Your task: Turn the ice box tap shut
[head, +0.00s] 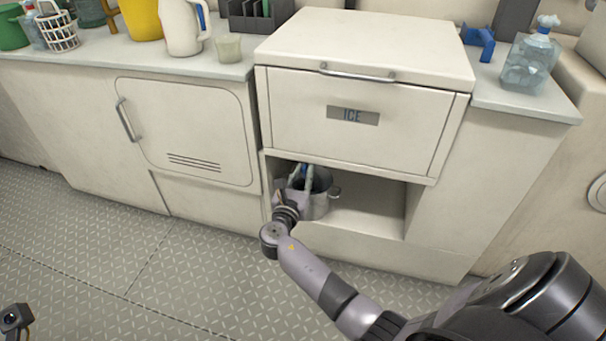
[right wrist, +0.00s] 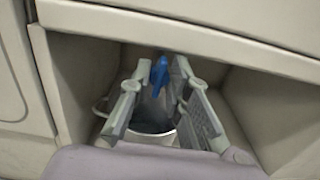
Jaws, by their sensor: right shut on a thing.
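The cream ice box (head: 375,40) stands in the counter, with an ICE label (head: 352,115) on its front. Its blue tap (right wrist: 158,76) points down from the underside, above the open niche. My right gripper (head: 305,174) reaches into the left part of the niche. In the right wrist view its two fingers (right wrist: 161,72) are closed in on the tap from both sides. In the head view only a bit of blue shows between the fingers. A grey metal pot (head: 319,203) stands in the niche below the tap, partly hidden by the gripper.
The niche floor (head: 365,220) is bare right of the pot. The niche's left wall is close to my right gripper. A pitcher (head: 181,28), a small cup (head: 229,48) and a clear bottle (head: 530,65) stand on the counter. The floor in front is clear.

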